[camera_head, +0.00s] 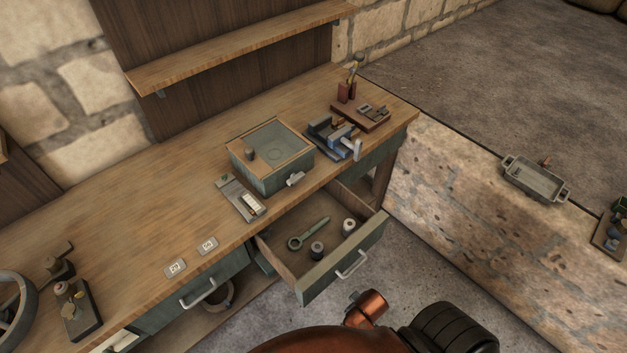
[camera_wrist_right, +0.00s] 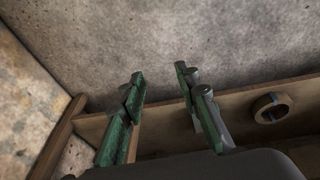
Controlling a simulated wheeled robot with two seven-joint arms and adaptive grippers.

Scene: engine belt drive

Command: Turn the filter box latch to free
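A grey-green box (camera_head: 264,176) with a wood-rimmed, glass-like lid sits on the wooden bench and appears to be the filter box. A small dark knob (camera_head: 250,154) stands on its lid. A light metal latch (camera_head: 295,179) sits on its front face, near the right corner; its exact turn is too small to tell. My right gripper (camera_wrist_right: 160,82) shows in the right wrist view with its two green fingers apart and nothing between them. The box is not recognisable in that view. My left gripper is not in view.
An open drawer (camera_head: 335,277) juts out below the box, holding a wrench-like tool (camera_head: 308,233) and two small cylinders. A blue vise-like tool (camera_head: 333,137) stands right of the box. A small grey tray (camera_head: 240,199) lies at its left. In the wrist view, a ring (camera_wrist_right: 270,108) sits by a wooden board.

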